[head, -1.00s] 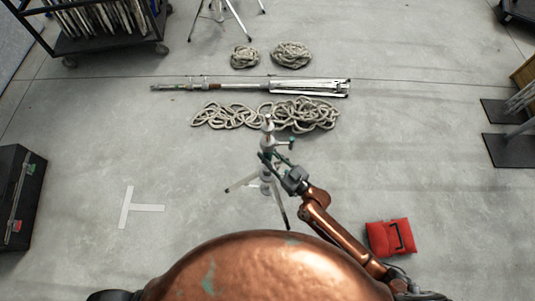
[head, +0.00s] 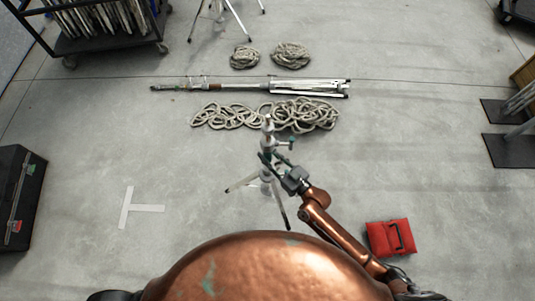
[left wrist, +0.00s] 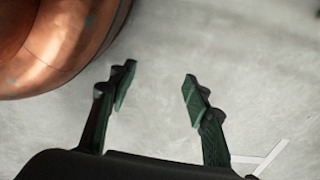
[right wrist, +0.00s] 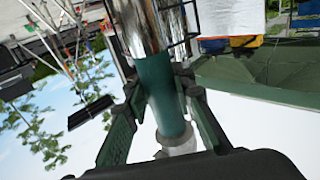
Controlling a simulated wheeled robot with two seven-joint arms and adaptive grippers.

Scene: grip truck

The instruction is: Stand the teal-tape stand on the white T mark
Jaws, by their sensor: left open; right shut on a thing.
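The stand (head: 267,146) is upright on its spread legs, right of centre in the head view. In the right wrist view its teal tape band (right wrist: 161,95) runs between the fingers of my right gripper (right wrist: 160,118), which is shut on the stand. My right gripper also shows at the stand's column in the head view (head: 274,167). The white T mark (head: 146,208) lies bare on the floor to the left of the stand. My left gripper (left wrist: 157,90) is open and empty above the floor; part of a white mark (left wrist: 272,157) shows beyond it.
Piled ropes (head: 299,115) and a folded stand (head: 250,86) lie beyond the upright stand. A red bag (head: 391,238) is at right, and a black case (head: 20,198) is at far left. The floor between the stand and the T mark is clear.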

